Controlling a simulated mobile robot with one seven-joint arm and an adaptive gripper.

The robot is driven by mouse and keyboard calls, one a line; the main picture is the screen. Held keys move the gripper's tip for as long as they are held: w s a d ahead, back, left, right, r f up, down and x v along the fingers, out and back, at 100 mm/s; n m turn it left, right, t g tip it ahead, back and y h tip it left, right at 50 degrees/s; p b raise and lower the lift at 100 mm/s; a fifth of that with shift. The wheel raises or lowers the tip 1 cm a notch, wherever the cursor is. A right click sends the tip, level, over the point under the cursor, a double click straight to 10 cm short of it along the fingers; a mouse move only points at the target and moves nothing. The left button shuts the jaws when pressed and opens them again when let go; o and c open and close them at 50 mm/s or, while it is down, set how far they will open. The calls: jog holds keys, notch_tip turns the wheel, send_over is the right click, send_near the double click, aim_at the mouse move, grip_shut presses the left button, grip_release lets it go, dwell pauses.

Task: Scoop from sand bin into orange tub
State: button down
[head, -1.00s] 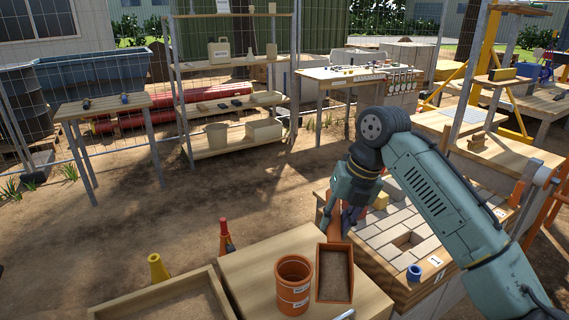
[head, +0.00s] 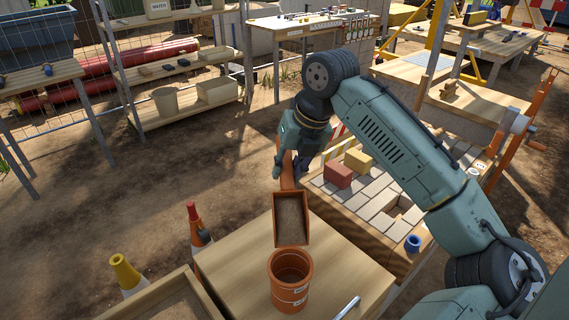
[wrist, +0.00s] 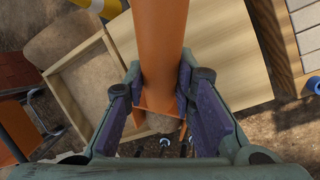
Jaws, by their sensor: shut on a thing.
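My gripper (head: 288,170) is shut on the handle of the orange scoop (head: 277,232). In the wrist view, its fingers (wrist: 160,88) press the orange handle (wrist: 160,50) from both sides. The scoop's pan holds sand (head: 291,216) and hangs just behind the orange tub (head: 290,296), its near end close to the rim. I cannot tell whether they touch. The wooden sand bin (head: 203,288) is at the lower left, partly cut off. It also shows in the wrist view (wrist: 110,66).
The plywood table (head: 235,268) has free room left of the tub. A metal tool (head: 347,306) lies at its front. Two cones (head: 195,225) (head: 125,270) stand at left. A paving bench (head: 365,228) with bricks and a blue cup (head: 412,243) is at right.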

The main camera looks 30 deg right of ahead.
aim_at(290, 183)
jog(key=shift+s+a+f+t+h+b, duration=0.35)
jog(key=shift+s+t+b, duration=0.3)
jog(key=shift+b, duration=1.3)
jog(key=shift+s+a+f+t+h+b, duration=0.25)
jog(key=shift+s+f+t+b, duration=0.35)
jog(key=shift+b, duration=1.35)
jog(key=s+t+b, duration=0.1)
jog(key=s+a+b, duration=0.1)
jog(key=b, duration=0.1)
jog(key=s+a+t+h+b, duration=0.1)
jog(key=shift+s+r+n+t+b, duration=0.2)
jog(key=shift+r+n+t+b, duration=0.15)
jog(key=shift+r+n, duration=0.05)
jog(key=shift+s+a+r+t+h+b, duration=0.15)
jog(key=shift+s+a+r+t+b, duration=0.15)
jog(key=shift+s+b, duration=0.2)
jog(key=shift+s+a+r+t+h+b, duration=0.1)
jog(key=shift+s+r+t+h+b, duration=0.1)
jog(key=shift+s+t+b, duration=0.25)
jog(key=shift+w, duration=0.1)
notch_tip(290, 183, up, 7)
jog(key=m+g+y+p, duration=0.1)
jog(key=g+y+p, duration=0.2)
jog(key=g+p, duration=0.4)
jog(key=p, duration=0.9)
jog(key=shift+f, duration=0.1)
